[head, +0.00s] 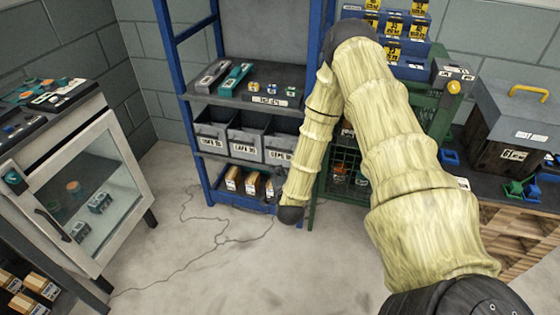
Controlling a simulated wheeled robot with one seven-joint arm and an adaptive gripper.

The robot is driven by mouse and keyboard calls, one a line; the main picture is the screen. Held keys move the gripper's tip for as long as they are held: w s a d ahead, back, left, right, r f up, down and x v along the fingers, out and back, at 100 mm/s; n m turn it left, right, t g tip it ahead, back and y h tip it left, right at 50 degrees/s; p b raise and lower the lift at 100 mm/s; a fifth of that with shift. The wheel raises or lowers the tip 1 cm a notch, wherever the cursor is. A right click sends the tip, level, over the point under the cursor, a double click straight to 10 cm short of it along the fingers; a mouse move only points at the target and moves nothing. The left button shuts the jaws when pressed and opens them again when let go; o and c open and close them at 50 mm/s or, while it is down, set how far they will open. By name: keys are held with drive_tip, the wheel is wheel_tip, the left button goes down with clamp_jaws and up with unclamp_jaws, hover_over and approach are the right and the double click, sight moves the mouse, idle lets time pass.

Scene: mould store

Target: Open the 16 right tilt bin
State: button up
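Blue bins (408,25) with yellow labels are stacked in rows at the top right, partly hidden behind my arm. Three grey bins (246,139) with white labels stand side by side on the middle shelf of the blue rack. The labels are too small to read surely, so I cannot tell which bin is number 16. My arm rises from the lower right, bends at the top and hangs down in front of the rack. My gripper (291,214) is at its dark lower end, apart from the blue bins and well below them. Its fingers cannot be made out.
A white cabinet (128,137) with a glass door stands at the left. The blue rack (172,70) and a green mesh crate (345,165) stand at the back. A grey-lidded box (515,105) sits on the right bench. The floor (190,250) between is clear except for thin cables.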

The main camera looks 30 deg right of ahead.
sight(284, 146)
drive_tip(key=w+d+m+h, duration=0.1)
drive_tip(key=w+d+m, duration=0.1)
drive_tip(key=w+d, duration=0.6)
drive_tip(key=w, duration=0.3)
drive_tip(key=shift+w+d+f+m+t+h+b, duration=0.25)
drive_tip(key=shift+w+m+t+h+b, duration=0.05)
drive_tip(key=shift+t+h+b, duration=0.1)
clamp_jaws()
drive_tip(key=shift+f, duration=0.1)
